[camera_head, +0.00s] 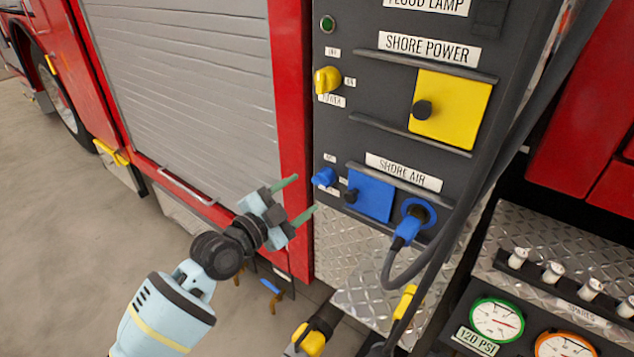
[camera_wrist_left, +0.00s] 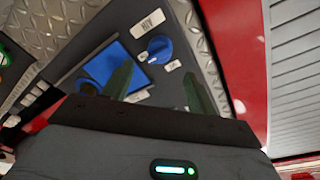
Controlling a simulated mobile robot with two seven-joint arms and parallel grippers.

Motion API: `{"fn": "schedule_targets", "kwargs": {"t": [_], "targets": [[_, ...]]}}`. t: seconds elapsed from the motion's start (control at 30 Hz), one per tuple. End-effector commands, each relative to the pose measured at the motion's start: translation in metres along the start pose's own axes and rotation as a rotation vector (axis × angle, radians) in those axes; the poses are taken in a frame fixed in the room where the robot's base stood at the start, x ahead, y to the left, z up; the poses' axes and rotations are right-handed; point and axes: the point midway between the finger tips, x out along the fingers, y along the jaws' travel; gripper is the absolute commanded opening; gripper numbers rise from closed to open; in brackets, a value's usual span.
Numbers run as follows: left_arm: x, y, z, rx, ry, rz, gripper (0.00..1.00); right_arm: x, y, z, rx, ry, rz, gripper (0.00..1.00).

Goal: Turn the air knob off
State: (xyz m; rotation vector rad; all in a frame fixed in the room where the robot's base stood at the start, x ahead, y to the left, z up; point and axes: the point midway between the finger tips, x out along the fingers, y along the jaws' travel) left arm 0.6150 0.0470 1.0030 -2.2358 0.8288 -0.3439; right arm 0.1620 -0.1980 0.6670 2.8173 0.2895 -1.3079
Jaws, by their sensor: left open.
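The air knob (camera_head: 324,177) is small and blue. It sits on the dark panel left of the "SHORE AIR" label (camera_head: 403,172), with small white labels around it that are too small to read. In the left wrist view the knob (camera_wrist_left: 160,49) shows ahead of the fingers, with a light pointer mark on its face. My left gripper (camera_head: 305,194) is open and empty, with its green fingers pointing at the panel just left of and below the knob. In the left wrist view the gripper (camera_wrist_left: 157,75) has a finger either side of the knob's line, apart from it.
A blue square cover (camera_head: 371,197) and a blue plug (camera_head: 408,228) with a hanging cable are right of the knob. A yellow knob (camera_head: 327,79) and yellow cover (camera_head: 455,105) are above. A grey shutter (camera_head: 190,90) is left. Gauges (camera_head: 497,320) are lower right.

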Motion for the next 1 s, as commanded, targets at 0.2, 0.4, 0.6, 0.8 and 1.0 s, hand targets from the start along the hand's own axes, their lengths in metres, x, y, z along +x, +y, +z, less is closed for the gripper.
{"fn": "schedule_targets", "kwargs": {"t": [0.2, 0.4, 0.6, 0.8, 1.0], "targets": [[0.030, 0.000, -0.001, -0.002, 0.001, -0.001, 0.58, 0.001, -0.001, 0.003, 0.002, -0.005, 0.000, 0.36], [0.055, 0.001, 0.001, -0.001, -0.001, 0.001, 0.58, 0.002, -0.001, 0.008, 0.003, -0.014, -0.001, 0.36], [0.068, 0.001, 0.000, -0.001, 0.000, 0.000, 0.58, 0.002, -0.001, 0.010, 0.003, -0.018, -0.001, 0.36], [0.070, 0.001, 0.000, -0.001, 0.000, 0.000, 0.58, 0.002, 0.000, 0.011, 0.001, -0.019, -0.002, 0.36], [0.070, 0.001, 0.000, 0.000, 0.000, 0.000, 0.49, 0.002, 0.000, 0.010, -0.002, -0.018, -0.002, 0.36]]}}
